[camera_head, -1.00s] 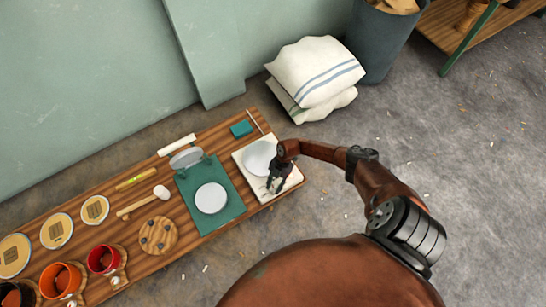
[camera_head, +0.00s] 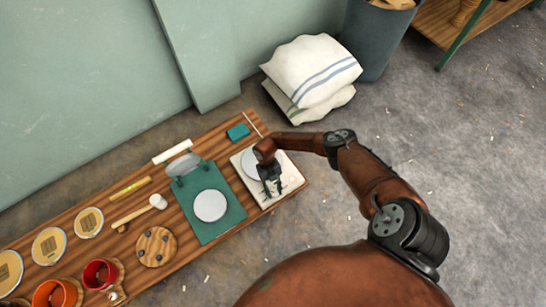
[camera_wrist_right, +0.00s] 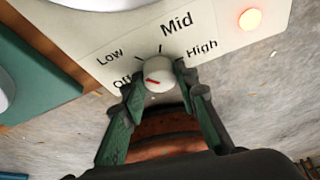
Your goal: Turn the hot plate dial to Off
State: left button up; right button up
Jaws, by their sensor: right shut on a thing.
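The hot plate (camera_head: 291,178) is a cream-white block with a round grey disc on top, at the right end of the bench. It also shows in the wrist view (camera_wrist_right: 222,18). Its round dial (camera_wrist_right: 159,72) is pale with a red mark. The labels Off, Low, Mid and High run around it. The red mark lies on the left part of the dial, towards Off, which a finger partly covers. My right gripper (camera_wrist_right: 158,84) is shut on the dial, one finger on each side. In the head view my right gripper (camera_head: 271,188) is over the hot plate's front side. My left gripper is out of view.
An orange-red indicator light (camera_wrist_right: 250,19) glows right of the labels. Left of the hot plate is a green press (camera_head: 231,221) with a round white plate. A teal block (camera_head: 238,132) lies behind. Bowls and discs fill the bench's left.

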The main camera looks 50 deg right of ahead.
jog(key=n+h, duration=0.1)
jog(key=n, duration=0.1)
jog(key=shift+a+n, duration=0.15)
jog(key=shift+n, duration=0.25)
jog(key=n+h, duration=0.1)
jog(key=n, duration=0.1)
jog(key=shift+a+n, duration=0.1)
jog(key=shift+n, duration=0.3)
jog(key=n+h, duration=0.1)
jog(key=n, duration=0.2)
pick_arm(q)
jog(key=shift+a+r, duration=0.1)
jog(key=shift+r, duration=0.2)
pick_arm(e)
jog(key=shift+a+n+h, duration=0.1)
jog(key=shift+n+h, duration=0.4)
jog(key=shift+n, duration=0.7)
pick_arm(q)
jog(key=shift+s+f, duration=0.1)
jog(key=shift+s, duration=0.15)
pick_arm(e)
jog(key=o, duration=1.1)
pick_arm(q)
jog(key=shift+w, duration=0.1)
